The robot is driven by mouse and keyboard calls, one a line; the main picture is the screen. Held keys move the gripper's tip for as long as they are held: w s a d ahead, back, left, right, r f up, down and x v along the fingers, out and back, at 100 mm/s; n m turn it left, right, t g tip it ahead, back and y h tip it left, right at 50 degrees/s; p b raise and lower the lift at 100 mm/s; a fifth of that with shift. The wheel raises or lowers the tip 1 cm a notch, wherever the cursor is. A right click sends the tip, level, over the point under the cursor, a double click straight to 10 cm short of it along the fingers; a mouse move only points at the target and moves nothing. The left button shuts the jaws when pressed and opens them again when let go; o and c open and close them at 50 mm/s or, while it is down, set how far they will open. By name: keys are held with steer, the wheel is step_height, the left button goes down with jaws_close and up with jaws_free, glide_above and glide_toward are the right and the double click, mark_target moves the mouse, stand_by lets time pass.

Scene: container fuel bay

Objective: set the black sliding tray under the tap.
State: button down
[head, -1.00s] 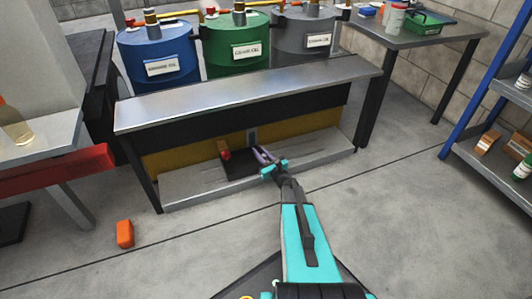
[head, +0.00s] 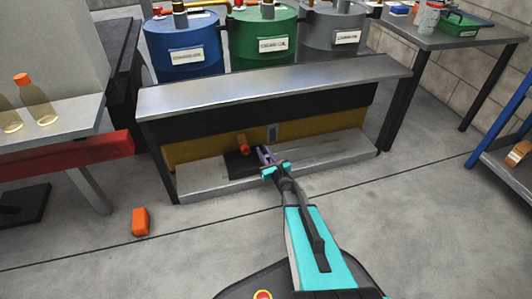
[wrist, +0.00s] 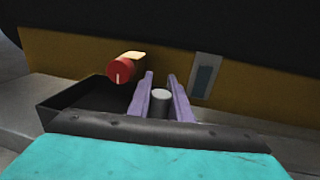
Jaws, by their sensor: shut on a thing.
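The black sliding tray (head: 232,168) sits on the low grey shelf beneath the bench. In the wrist view, the tray (wrist: 60,115) shows as a shallow open box on the left. The tap (head: 242,140), with a red front end, sticks out of the yellow panel; in the head view it appears above the middle of the tray. The tap also shows in the wrist view (wrist: 124,68). My gripper (head: 266,154) is at the tray's right side. Its purple fingers are shut on the tray's grey round handle (wrist: 161,98).
A small gauge window (head: 272,133) is in the panel right of the tap. The bench top (head: 270,88) overhangs the shelf, with blue, green and grey drums behind it. The shelf (head: 325,153) is clear on the right. An orange container (head: 140,221) stands on the floor.

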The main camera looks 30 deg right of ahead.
steer(key=shift+a, duration=0.25)
steer(key=c, duration=1.7)
jaws_free()
steer(key=shift+r, duration=0.1)
steer(key=shift+o, duration=0.4)
